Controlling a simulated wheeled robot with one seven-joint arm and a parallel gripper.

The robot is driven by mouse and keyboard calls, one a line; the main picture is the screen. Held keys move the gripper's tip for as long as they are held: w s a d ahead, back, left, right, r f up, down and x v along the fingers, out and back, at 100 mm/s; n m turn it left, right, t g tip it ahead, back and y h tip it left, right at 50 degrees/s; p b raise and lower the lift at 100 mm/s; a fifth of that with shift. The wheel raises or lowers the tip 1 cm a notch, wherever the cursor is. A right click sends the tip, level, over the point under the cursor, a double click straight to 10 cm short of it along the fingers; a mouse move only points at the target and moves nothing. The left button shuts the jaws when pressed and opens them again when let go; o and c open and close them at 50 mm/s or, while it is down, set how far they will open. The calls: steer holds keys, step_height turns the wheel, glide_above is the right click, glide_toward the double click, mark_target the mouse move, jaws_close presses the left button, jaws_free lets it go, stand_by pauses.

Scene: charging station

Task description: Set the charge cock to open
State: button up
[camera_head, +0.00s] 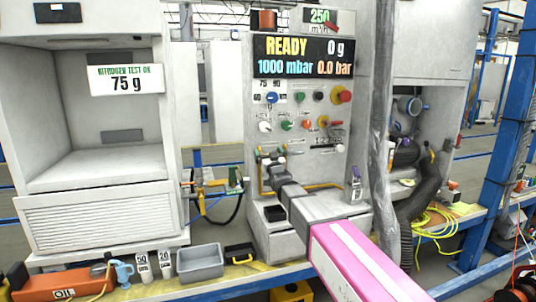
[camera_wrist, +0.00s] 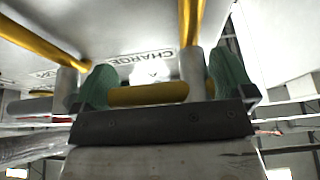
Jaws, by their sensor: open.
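The charge cock's yellow handle (camera_wrist: 148,94) lies sideways between my gripper's green fingertips in the wrist view. The CHARGE label (camera_wrist: 146,57) is on the pale panel just beyond it. My gripper (camera_wrist: 164,82) is open, with one finger at each end of the yellow handle; whether they touch it is unclear. In the head view my gripper (camera_head: 271,158) is at the lower front of the white charging station (camera_head: 262,113), below its knobs. The cock is mostly hidden there behind my gripper and wrist.
Yellow pipes (camera_wrist: 191,22) run close to the fingers. The station's display (camera_head: 303,56) reads READY, 0 g, 1000 mbar, 0.0 bar. A grey hose (camera_head: 424,195) hangs to the right. A grey bin (camera_head: 200,263) and an orange OIL container (camera_head: 62,283) stand front left.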

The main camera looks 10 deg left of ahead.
steer(key=shift+w+r, duration=0.1)
steer(key=shift+w, duration=0.05)
steer(key=c, duration=1.1)
steer(key=shift+o, duration=0.3)
steer(key=shift+m, duration=0.5)
steer(key=m+h, duration=0.2)
steer(key=m, duration=0.1)
steer(key=f+m+h, duration=0.1)
steer(key=m+h, duration=0.1)
steer(key=m, duration=0.2)
steer(key=f+m+t+h, duration=0.1)
steer(key=m+h, duration=0.1)
steer(key=m, duration=0.2)
steer(key=shift+a+f, duration=0.2)
steer(key=shift+s+a+f+m+g+h, duration=0.25)
steer(key=shift+m+g+h, duration=0.2)
steer(key=shift+m, duration=1.3)
steer(key=shift+s+a+f+m+g+h, duration=0.2)
steer(key=shift+m+g+h, duration=0.25)
steer(key=shift+m, duration=1.25)
steer(key=shift+s+a+f+m+g+h, duration=0.15)
steer(key=shift+a+f+m+g+h, duration=0.25)
steer(key=shift+m, duration=1.35)
steer(key=shift+d+r, duration=0.1)
steer(key=shift+d, duration=0.05)
